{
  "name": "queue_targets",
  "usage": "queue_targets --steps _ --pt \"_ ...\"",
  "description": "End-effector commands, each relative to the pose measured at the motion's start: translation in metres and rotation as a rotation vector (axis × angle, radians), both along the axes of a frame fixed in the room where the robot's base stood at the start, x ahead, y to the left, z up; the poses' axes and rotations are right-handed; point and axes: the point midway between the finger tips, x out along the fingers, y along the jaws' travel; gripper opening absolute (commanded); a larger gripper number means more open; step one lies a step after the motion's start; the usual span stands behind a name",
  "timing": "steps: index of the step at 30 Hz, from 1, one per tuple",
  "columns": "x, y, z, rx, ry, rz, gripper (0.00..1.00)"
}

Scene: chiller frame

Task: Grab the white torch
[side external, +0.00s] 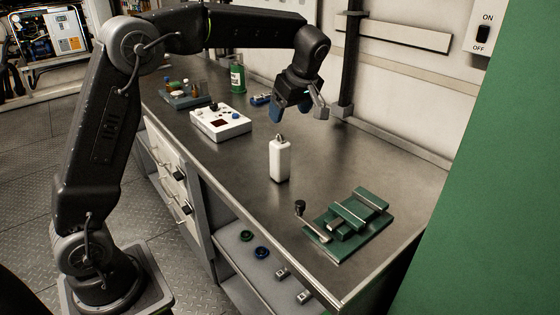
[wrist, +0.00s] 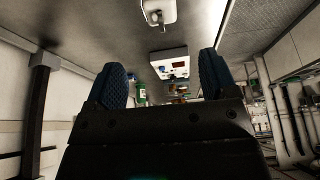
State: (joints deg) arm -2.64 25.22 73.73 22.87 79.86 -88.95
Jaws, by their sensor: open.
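The white torch (side external: 279,160) stands upright on the dark metal worktop, with a small metal tip on top. In the wrist view the white torch (wrist: 158,12) shows at the top edge, partly cut off. My gripper (side external: 299,112) is open and empty. It hangs above the worktop, higher than the torch and farther back in the side view, apart from it. In the wrist view the two blue padded fingers of my gripper (wrist: 165,75) are spread wide with nothing between them.
A green vise (side external: 350,218) lies at the worktop's near right. A white control box (side external: 220,123) stands left of the torch. A green bottle (side external: 237,77) and a tray of small bottles (side external: 187,98) are farther back. The worktop around the torch is clear.

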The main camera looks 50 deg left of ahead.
Motion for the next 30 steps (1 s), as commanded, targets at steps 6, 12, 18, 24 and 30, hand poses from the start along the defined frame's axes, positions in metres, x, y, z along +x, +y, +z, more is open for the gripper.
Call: queue_targets --steps 6,12,18,24,30 --pt "0.000 0.016 -0.040 -0.001 0.004 -0.001 0.79" --pt "0.000 0.023 -0.057 -0.001 0.001 -0.003 0.79" --pt "-0.001 0.027 -0.077 -0.001 0.003 -0.003 0.79" --pt "-0.001 0.035 -0.102 -0.001 0.001 -0.002 0.79" --pt "-0.001 0.037 -0.109 0.000 -0.001 -0.003 0.79"
